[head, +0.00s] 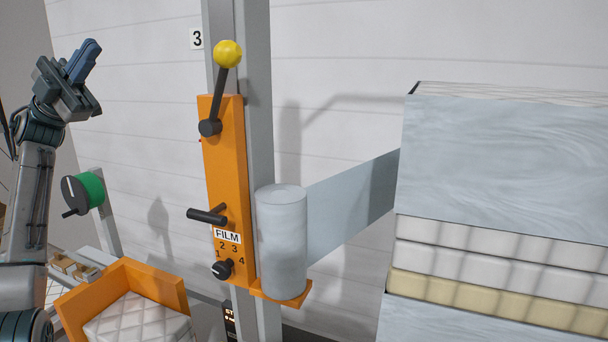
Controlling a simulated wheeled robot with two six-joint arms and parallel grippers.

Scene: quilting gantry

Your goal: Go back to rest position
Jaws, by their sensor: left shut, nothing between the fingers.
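My left gripper (84,62) is raised at the upper left of the head view, with its fingers pointing up and to the right. Its fingers are together with nothing between them. It is apart from everything, to the left of the orange control box (226,165). My right gripper is not in the view.
The orange box on a grey post carries a yellow-knobbed lever (228,54) and dark handles. A film roll (283,240) beside it feeds film to a wrapped stack (505,150) at right. A green spool (90,189) and an orange bin (150,285) are lower left.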

